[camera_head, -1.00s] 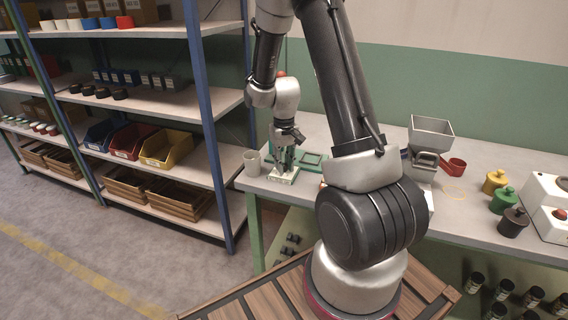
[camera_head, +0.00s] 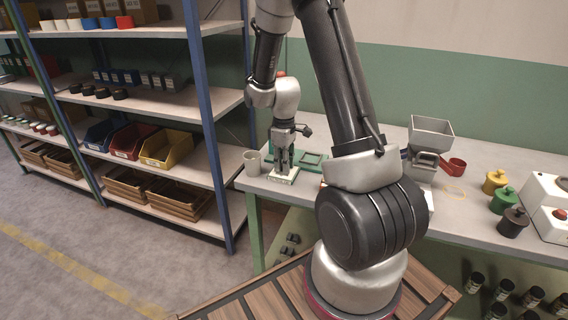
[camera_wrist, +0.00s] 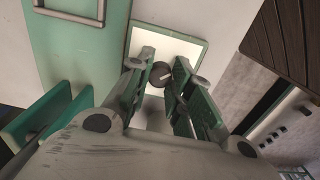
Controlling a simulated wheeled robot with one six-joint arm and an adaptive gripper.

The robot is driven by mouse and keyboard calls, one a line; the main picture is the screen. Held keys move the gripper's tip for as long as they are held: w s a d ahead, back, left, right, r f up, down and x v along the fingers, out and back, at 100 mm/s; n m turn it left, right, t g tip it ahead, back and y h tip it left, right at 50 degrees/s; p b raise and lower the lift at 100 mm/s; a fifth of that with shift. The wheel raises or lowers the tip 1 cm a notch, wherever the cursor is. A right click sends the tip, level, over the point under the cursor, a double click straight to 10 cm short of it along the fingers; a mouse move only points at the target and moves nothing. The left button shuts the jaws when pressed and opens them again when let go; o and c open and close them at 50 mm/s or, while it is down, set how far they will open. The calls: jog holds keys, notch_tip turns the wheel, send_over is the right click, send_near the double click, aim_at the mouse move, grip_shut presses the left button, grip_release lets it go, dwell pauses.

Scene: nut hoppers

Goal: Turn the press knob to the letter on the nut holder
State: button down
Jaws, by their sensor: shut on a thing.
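The press knob (camera_wrist: 162,72) is a small dark round knob with a pale line on its top. It sits on a cream plate with a green edge (camera_wrist: 191,45) in the wrist view. In the head view the plate (camera_head: 292,180) lies at the front left of the workbench. My gripper (camera_head: 283,168) points down over the plate. In the wrist view its fingers (camera_wrist: 160,80) stand on either side of the knob and are shut on it. I cannot make out any letter on the plate, and I cannot tell which thing is the nut holder.
A pale cup (camera_head: 252,163) stands just left of the plate. A green frame (camera_head: 312,160) is behind it. A grey hopper (camera_head: 431,132), a red scoop (camera_head: 456,165) and yellow, green and dark lidded pots (camera_head: 503,200) are farther right. My arm hides the bench's middle.

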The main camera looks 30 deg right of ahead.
jog(key=shift+n, duration=0.3)
jog(key=c, duration=1.3)
grip_release()
jog(key=shift+o, duration=0.2)
jog(key=shift+r, duration=0.1)
notch_tip(320, 180, up, 12)
